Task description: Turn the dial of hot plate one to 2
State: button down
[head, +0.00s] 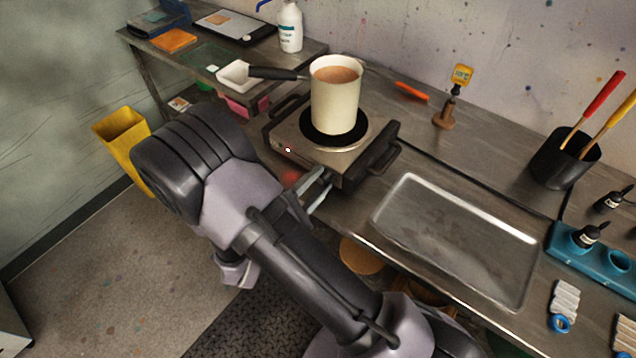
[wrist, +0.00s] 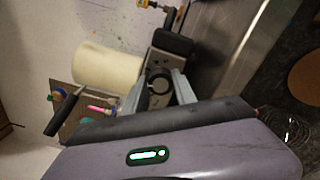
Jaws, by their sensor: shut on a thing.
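The hot plate (head: 300,136) stands on the metal bench with a black heating disc on top. A tall cream pot (head: 335,105) of brownish liquid sits on the disc. My gripper (head: 322,184) is at the plate's front face. In the wrist view my gripper's two fingers (wrist: 158,97) are on either side of the round dark dial (wrist: 159,85) and shut on it. The dial's pointer and numbers cannot be read. In the head view the dial is hidden. A small light (head: 288,150) glows on the front face.
The pot's dark handle (head: 275,73) sticks out to the left. A shallow metal tray (head: 400,186) lies right of the plate. A yellow-tagged stand (head: 445,115) is behind. A blue bottle rack (head: 565,246) is at right.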

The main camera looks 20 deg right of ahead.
dwell(0.3)
jog(key=c, duration=1)
grip_release()
jog(key=p+v, duration=0.3)
jog(key=v, duration=1.4)
jog(key=shift+s+a+p, duration=0.15)
jog(key=shift+p, duration=0.2)
jog(key=shift+r, duration=0.1)
